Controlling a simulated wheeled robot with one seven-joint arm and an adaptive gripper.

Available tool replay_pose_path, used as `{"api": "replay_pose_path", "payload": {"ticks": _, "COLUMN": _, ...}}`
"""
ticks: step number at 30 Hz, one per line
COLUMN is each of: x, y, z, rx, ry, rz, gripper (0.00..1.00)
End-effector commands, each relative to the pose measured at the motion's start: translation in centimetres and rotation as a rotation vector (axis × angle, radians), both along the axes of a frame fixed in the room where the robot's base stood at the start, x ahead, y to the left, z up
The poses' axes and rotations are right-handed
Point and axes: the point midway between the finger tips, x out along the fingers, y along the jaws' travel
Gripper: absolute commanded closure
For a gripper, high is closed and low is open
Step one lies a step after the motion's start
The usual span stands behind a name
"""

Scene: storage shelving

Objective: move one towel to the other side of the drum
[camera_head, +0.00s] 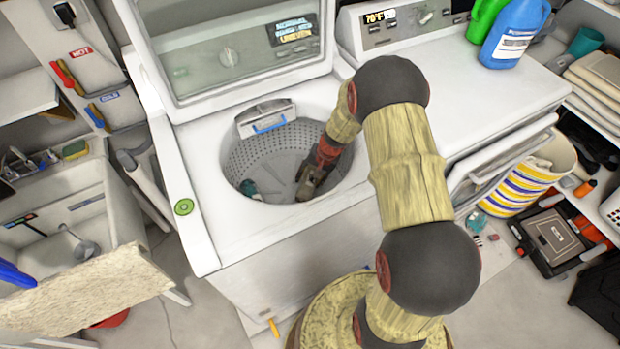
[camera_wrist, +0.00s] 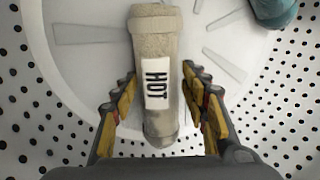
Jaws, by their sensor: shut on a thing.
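The washer drum (camera_head: 262,155) is open, with a perforated grey wall and a pale bottom; its holed wall also shows in the wrist view (camera_wrist: 45,125). My gripper (camera_head: 305,190) reaches down inside it. In the wrist view my gripper (camera_wrist: 160,95) is shut on a rolled beige towel (camera_wrist: 153,45) with a white label reading HOT. The towel lies lengthwise between the fingers, over the drum bottom. A teal rolled towel (camera_wrist: 273,10) lies apart at the upper right of the wrist view, partly cut off. It shows at the drum's left in the head view (camera_head: 248,187).
The washer's raised lid (camera_head: 235,60) stands behind the opening. A dryer (camera_head: 480,90) stands to the right with detergent bottles (camera_head: 515,35) on top. A sink (camera_head: 75,235) is at the left.

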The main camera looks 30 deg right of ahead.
Motion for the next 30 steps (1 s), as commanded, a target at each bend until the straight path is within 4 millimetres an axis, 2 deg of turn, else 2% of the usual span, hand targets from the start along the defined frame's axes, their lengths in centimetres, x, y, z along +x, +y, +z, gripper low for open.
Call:
{"api": "replay_pose_path", "payload": {"ticks": 1, "x": 0.1, "y": 0.0, "z": 0.1, "rx": 0.0, "ry": -0.001, "rz": 0.0, "gripper": 0.87}}
{"api": "replay_pose_path", "payload": {"ticks": 2, "x": 0.0, "y": 0.0, "z": 0.1, "rx": 0.0, "ry": 0.0, "rz": 0.0, "gripper": 0.54}}
{"api": "replay_pose_path", "payload": {"ticks": 11, "x": 0.0, "y": 0.0, "z": 0.1, "rx": 0.0, "ry": 0.0, "rz": 0.0, "gripper": 0.37}}
{"api": "replay_pose_path", "payload": {"ticks": 23, "x": 0.0, "y": 0.0, "z": 0.6, "rx": 0.0, "ry": 0.0, "rz": 0.0, "gripper": 0.37}}
{"api": "replay_pose_path", "payload": {"ticks": 26, "x": 0.0, "y": 0.0, "z": 1.5, "rx": -0.001, "ry": -0.001, "rz": 0.0, "gripper": 0.37}}
{"api": "replay_pose_path", "payload": {"ticks": 30, "x": -0.4, "y": -0.7, "z": 4.2, "rx": -0.003, "ry": -0.004, "rz": -0.002, "gripper": 0.37}}
